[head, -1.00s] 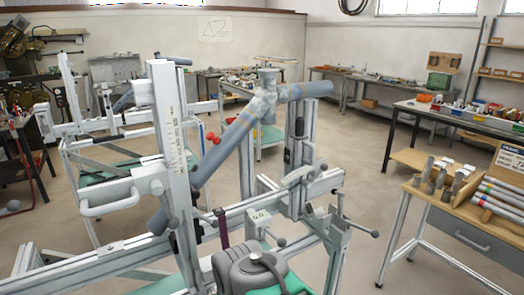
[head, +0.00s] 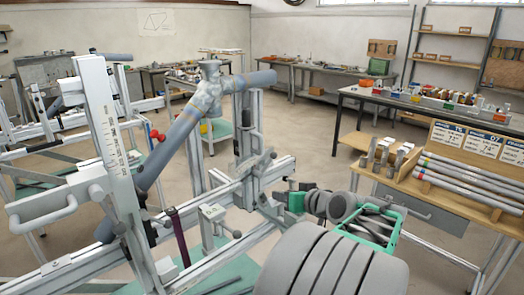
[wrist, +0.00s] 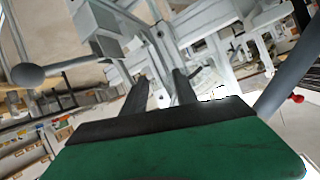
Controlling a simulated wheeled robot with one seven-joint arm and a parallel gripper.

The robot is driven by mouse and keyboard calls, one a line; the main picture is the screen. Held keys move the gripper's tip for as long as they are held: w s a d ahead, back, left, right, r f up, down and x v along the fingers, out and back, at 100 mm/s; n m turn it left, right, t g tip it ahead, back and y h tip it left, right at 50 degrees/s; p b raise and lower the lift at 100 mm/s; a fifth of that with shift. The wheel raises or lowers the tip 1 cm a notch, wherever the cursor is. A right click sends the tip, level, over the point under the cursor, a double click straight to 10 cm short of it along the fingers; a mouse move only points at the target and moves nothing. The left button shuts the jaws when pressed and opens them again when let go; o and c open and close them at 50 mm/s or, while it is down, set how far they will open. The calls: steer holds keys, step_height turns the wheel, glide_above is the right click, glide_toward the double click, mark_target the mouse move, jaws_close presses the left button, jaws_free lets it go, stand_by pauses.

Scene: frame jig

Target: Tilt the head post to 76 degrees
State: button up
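The head post appears to be the tall white post (head: 108,140) with a printed scale, at the left of the jig in the head view. It leans left in the picture; I cannot read its angle. A white loop handle (head: 42,205) sits at its lower left. A blue-grey tube frame (head: 185,125) crosses beside it. My gripper (head: 283,186) is right of the jig's clamp levers, well away from the post. In the wrist view, my gripper (wrist: 160,80) has two dark fingers apart with nothing held between them. The post cannot be identified clearly there.
A lever with a grey ball knob (wrist: 27,75) is close to the left of my fingers in the wrist view. A wooden-topped bench (head: 440,185) with tubes stands at the right.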

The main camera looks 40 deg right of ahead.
mark_target(262, 146)
steer(key=w+a+r+n+t, duration=0.1)
steer(key=w+r+n+t, duration=0.1)
steer(key=r, duration=0.4)
steer(key=w+r+n+t, duration=0.1)
steer(key=r+t, duration=0.2)
steer(key=r, duration=0.3)
steer(key=w, duration=0.2)
steer(key=w+p, duration=0.1)
steer(key=w, duration=0.1)
steer(key=w+p, duration=0.1)
steer(key=w, duration=0.1)
steer(key=shift+w+d, duration=0.35)
steer(key=shift+d, duration=0.05)
steer(key=shift+w+d, duration=0.1)
steer(key=shift+w, duration=0.4)
steer(key=shift+f, duration=0.1)
jaws_close()
